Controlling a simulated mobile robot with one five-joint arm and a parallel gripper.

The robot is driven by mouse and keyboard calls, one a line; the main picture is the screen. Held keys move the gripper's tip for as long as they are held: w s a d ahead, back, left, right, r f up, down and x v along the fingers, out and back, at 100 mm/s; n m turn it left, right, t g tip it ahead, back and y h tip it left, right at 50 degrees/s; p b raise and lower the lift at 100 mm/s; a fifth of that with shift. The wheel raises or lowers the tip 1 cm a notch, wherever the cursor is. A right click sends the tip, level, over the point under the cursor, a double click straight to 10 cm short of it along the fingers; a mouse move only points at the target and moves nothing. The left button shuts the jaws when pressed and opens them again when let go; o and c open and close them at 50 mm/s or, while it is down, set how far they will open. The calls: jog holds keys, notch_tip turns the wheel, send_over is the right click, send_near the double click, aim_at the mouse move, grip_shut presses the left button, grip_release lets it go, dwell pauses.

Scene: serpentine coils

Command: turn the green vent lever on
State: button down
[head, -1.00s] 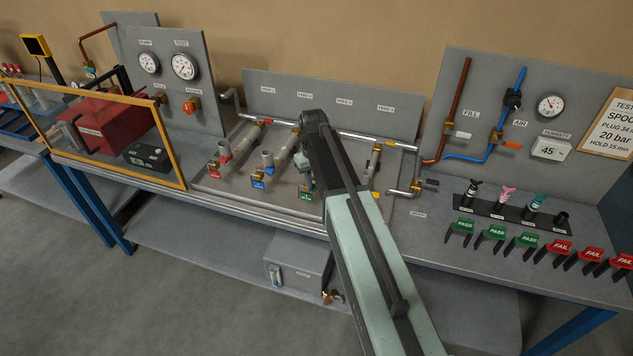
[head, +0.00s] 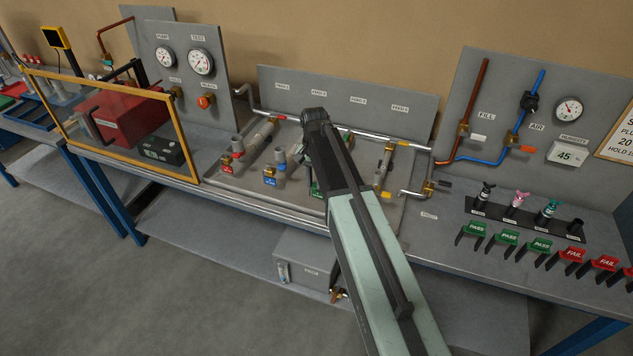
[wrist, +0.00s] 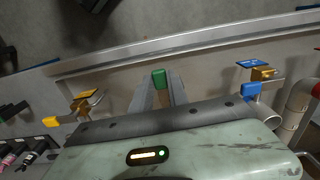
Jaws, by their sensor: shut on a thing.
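The green vent lever (wrist: 159,77) shows in the wrist view as a green-capped handle between the two fingers of my gripper (wrist: 160,90). The gripper is shut on it. The valve body under the lever is hidden by my gripper and wrist.
The blue lever (wrist: 250,90) and the yellow lever (wrist: 51,121) stand on either side of my gripper. The red-tagged valve (head: 228,168) is farther left. A framed clear guard (head: 110,125) stands left; PASS and FAIL tags line the right bench edge.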

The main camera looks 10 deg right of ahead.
aim_at(314, 185)
jog(key=shift+a, duration=0.1)
dwell(0.5)
jog(key=c, duration=1.3)
grip_release()
notch_tip(314, 185, up, 8)
jog(key=p, duration=0.8)
jog(key=shift+f, duration=0.15)
